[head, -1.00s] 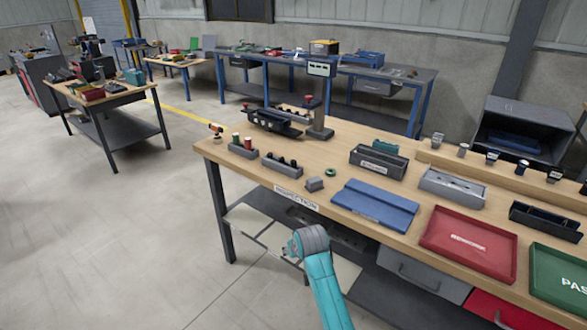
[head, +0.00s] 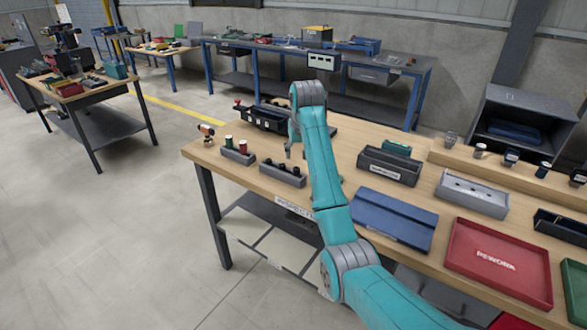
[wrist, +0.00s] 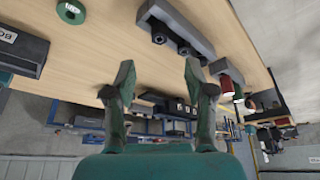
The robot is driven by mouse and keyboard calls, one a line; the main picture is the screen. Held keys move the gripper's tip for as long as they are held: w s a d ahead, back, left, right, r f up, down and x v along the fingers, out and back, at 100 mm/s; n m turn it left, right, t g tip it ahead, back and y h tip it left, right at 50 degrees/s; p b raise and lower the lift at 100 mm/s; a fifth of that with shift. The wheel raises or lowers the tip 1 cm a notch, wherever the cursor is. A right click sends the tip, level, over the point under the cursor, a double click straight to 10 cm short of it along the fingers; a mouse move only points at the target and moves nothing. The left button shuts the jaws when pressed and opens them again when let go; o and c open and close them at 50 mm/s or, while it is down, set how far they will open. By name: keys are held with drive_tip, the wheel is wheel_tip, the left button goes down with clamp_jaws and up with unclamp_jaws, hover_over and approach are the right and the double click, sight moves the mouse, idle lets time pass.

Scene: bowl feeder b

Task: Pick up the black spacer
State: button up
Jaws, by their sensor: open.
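Several black pieces stand in a grey holder (head: 283,177) near the front left of the bench; I cannot tell for sure which is the black spacer. In the wrist view the holder (wrist: 180,22) is at the top, with black pieces (wrist: 158,38) sticking out of it. My gripper (wrist: 159,72) is open and empty, its two fingers apart and below the holder in that picture. In the head view my gripper (head: 293,152) hangs above the bench, just behind and right of the holder, partly hidden by my arm.
A second grey holder (head: 238,155) with green and red pieces stands to the left. A green ring (wrist: 71,12) lies on the wood. A black fixture (head: 265,117) is behind.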

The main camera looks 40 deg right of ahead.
sight(296, 168)
drive_tip(key=shift+x, duration=4.7)
clamp_jaws()
